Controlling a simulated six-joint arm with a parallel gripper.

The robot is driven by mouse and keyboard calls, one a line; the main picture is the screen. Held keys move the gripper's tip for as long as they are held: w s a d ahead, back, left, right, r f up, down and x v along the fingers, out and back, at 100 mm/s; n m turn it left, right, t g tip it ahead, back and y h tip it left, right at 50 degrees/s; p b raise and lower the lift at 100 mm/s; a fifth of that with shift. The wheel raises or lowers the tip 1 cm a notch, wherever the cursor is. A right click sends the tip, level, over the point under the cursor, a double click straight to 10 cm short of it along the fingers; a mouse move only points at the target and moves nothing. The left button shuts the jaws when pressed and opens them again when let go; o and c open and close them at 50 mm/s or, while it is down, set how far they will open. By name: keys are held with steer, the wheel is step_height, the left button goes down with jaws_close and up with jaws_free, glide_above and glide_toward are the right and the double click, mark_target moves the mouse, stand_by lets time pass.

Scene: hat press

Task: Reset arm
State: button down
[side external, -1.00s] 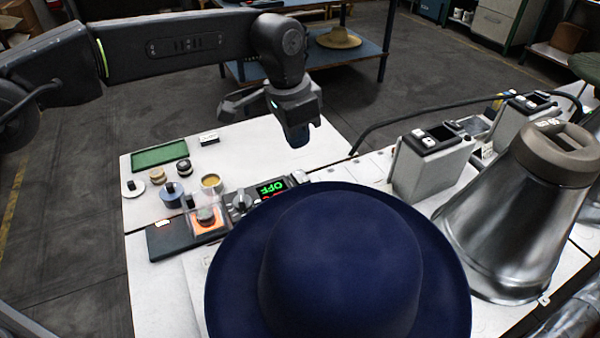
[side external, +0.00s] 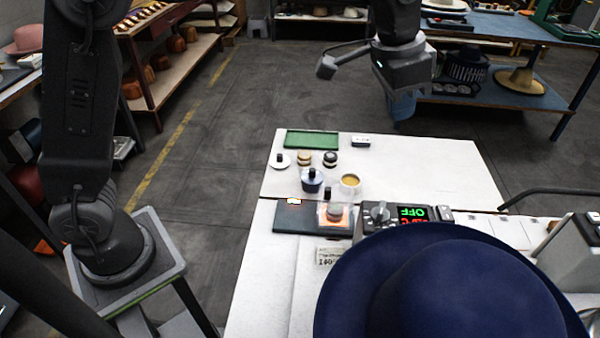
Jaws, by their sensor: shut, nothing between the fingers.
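My gripper (side external: 403,104) hangs at the upper middle of the side external view, its blue-grey fingertips pointing down. It is shut and empty, above and beyond the far edge of the white worktable (side external: 420,165). A dark blue hat (side external: 460,290) fills the lower right, its brim cut off by the picture's bottom edge. The control box (side external: 405,215) behind the hat shows a green OFF and red figures on its display. It has a knob on its left.
A green tray (side external: 312,139), several small pots, a yellow-filled cup (side external: 350,182) and a dark pad (side external: 297,217) stand on the table. A black cable (side external: 540,192) runs at the right. Shelves (side external: 170,60) and a blue bench (side external: 490,100) stand behind, with open floor between.

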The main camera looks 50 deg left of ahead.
steer(key=s+a+r+n+t, duration=0.15)
steer(key=s+a+n, duration=0.35)
steer(key=s+a, duration=1.05)
steer(key=s+a+f+n+t+y, duration=0.1)
steer(key=s+f, duration=0.4)
steer(key=s, duration=0.4)
steer(key=shift+a+t, duration=0.35)
